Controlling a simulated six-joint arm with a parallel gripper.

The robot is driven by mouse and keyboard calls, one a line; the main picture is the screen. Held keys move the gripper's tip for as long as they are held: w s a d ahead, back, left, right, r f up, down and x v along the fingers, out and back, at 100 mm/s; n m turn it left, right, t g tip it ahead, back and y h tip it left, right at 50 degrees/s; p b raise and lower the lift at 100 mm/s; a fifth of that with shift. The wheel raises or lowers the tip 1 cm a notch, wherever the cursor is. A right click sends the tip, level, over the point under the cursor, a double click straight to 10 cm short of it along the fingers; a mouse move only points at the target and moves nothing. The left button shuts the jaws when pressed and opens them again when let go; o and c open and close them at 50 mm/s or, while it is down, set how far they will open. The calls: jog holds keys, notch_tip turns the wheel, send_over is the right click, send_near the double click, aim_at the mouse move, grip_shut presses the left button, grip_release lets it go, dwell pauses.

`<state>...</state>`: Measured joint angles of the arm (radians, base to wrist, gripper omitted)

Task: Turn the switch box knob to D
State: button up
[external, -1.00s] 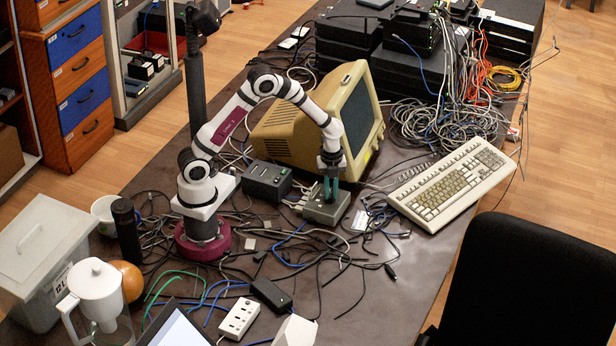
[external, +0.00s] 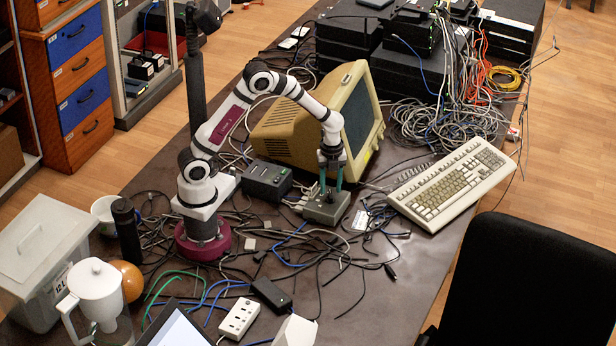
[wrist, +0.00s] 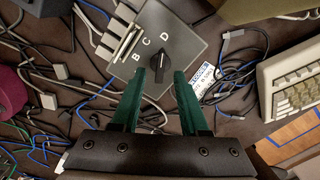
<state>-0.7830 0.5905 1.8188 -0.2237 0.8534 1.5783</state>
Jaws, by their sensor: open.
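The switch box (external: 324,212) is a small grey box on the table in front of the monitor. In the wrist view its grey top (wrist: 185,42) shows the printed letters B, C and D. The black knob (wrist: 157,62) stands on it, with D above it and slightly right in that picture. Where its pointer aims is hard to tell. My gripper (wrist: 160,73) is open, its two green fingers on either side of the knob with a visible gap each side. In the external view my gripper (external: 331,188) points down over the box. The left finger may hide another letter.
Grey connectors and cables (wrist: 121,36) run from the box's left side. A white label (wrist: 198,80) lies to the box's right. The beige keyboard (external: 451,184) lies right of it, the monitor (external: 318,120) behind, and a black box (external: 267,180) to the left. Loose cables surround it.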

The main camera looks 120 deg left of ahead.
aim_at(330, 194)
notch_tip(330, 194, up, 14)
jog(key=shift+f, duration=0.2)
